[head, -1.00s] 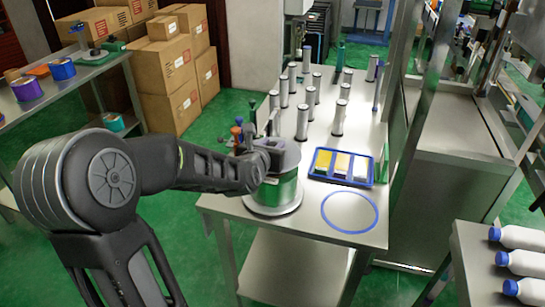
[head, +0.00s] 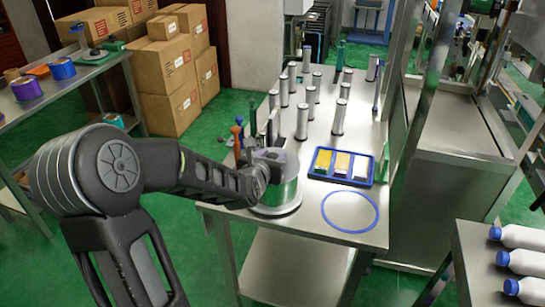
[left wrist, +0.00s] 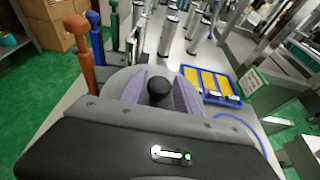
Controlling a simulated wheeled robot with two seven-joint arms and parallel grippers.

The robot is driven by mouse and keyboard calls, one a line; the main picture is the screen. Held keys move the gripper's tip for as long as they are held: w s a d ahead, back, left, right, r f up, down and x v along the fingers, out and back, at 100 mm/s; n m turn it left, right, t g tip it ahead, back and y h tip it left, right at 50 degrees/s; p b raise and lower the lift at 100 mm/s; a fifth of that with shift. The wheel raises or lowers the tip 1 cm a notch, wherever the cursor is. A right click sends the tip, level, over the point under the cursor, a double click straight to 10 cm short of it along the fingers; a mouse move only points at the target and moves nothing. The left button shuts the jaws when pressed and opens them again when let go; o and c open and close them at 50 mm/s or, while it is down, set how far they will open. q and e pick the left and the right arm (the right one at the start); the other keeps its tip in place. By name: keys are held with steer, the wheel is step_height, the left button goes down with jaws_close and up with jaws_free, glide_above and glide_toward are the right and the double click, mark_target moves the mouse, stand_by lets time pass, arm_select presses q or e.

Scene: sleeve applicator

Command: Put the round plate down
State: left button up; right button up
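The round plate (left wrist: 110,86) is a grey disc with a black ball knob in its middle. My left gripper (left wrist: 159,92) has its two purple-grey fingers on either side of the knob and shut on it. In the head view the left gripper (head: 262,170) is at the plate (head: 279,156), which is right over a green roll (head: 284,192). The roll stands on a grey round base (head: 280,211) near the table's front left. The plate looks level; I cannot tell whether it touches the roll. My right gripper is not in view.
On the table (head: 290,229), a blue ring (head: 351,229) lies right of the roll. A blue tray (head: 341,181) with yellow and white packets is behind it. Several grey cylinders (head: 302,122) stand farther back. Coloured posts, one orange (left wrist: 83,52), stand close left of the plate.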

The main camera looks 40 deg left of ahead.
arm_select(q)
steer(key=shift+o, duration=1.1)
steer(key=shift+r, duration=0.3)
steer(key=shift+s, duration=0.2)
steer(key=p+v, duration=0.1)
steer(key=v, duration=0.6)
steer(key=shift+s+d+r, duration=0.25)
steer(key=shift+f+b+v, duration=0.2)
steer(key=shift+b+v, duration=1.7)
steer(key=shift+b, duration=1.85)
steer(key=shift+s, duration=0.1)
